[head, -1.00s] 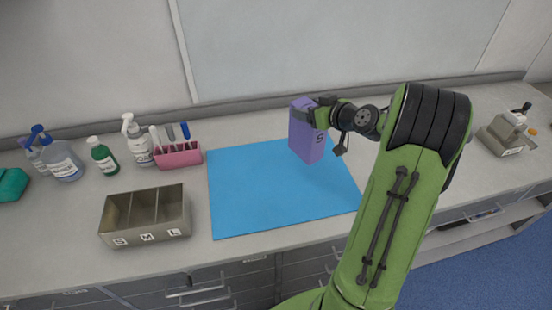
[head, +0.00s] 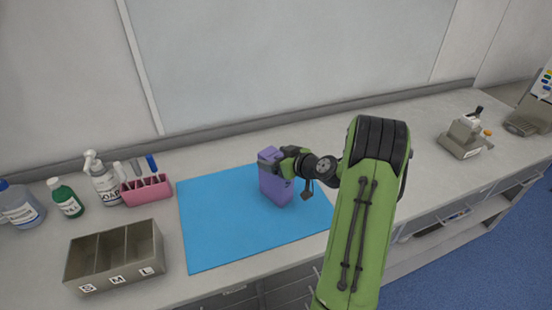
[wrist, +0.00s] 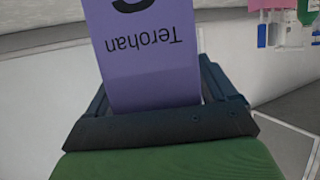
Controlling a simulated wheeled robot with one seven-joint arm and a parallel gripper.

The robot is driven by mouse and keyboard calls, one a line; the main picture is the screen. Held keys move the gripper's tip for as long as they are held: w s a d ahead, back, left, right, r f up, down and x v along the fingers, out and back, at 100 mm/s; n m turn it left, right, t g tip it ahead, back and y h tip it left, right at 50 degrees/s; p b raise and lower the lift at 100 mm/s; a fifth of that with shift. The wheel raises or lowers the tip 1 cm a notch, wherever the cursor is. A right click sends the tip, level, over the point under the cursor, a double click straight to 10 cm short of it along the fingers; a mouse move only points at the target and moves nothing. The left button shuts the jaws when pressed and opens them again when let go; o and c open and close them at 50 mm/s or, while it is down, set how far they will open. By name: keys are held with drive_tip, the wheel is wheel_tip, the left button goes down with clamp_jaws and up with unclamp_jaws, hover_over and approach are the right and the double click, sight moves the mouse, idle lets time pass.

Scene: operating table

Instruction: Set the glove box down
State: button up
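The purple glove box (head: 272,188) is upright over the right part of the blue mat (head: 215,235). My gripper (head: 284,162) is shut on its upper part. In the wrist view the box (wrist: 150,65) sits between the two dark fingers of my gripper (wrist: 155,98), with "Terohan" and part of a large character upside down on its face. I cannot tell whether the bottom of the box touches the mat.
A holder with compartments marked S, M and L (head: 118,280) stands left of the mat. A pink rack (head: 146,190), a soap bottle (head: 104,185) and a green bottle (head: 67,202) stand behind it. A grey device (head: 463,140) is far right. The mat's left half is clear.

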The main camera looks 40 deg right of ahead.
drive_tip(key=shift+o, duration=0.2)
drive_tip(key=shift+r, duration=0.15)
drive_tip(key=shift+s+d+r, duration=0.1)
drive_tip(key=shift+s+r, duration=0.1)
drive_tip(key=shift+s, duration=0.1)
drive_tip(key=b+v, duration=0.1)
drive_tip(key=v, duration=1)
drive_tip(key=s+a+r+n+g+y, duration=0.1)
drive_tip(key=s+a+r+g, duration=0.15)
drive_tip(key=a, duration=0.75)
drive_tip(key=s+a+r+n+g, duration=0.1)
drive_tip(key=a+g, duration=0.3)
drive_tip(key=a, duration=0.7)
drive_tip(key=s+a+r+m+h, duration=0.1)
drive_tip(key=s, duration=0.6)
drive_tip(key=s+a+r+m+g+h, duration=0.1)
drive_tip(key=s+a+m, duration=0.1)
drive_tip(key=s, duration=0.6)
drive_tip(key=shift+s+a+r+m+h, duration=0.2)
drive_tip(key=shift+a+m+h, duration=0.1)
drive_tip(key=shift+h, duration=0.1)
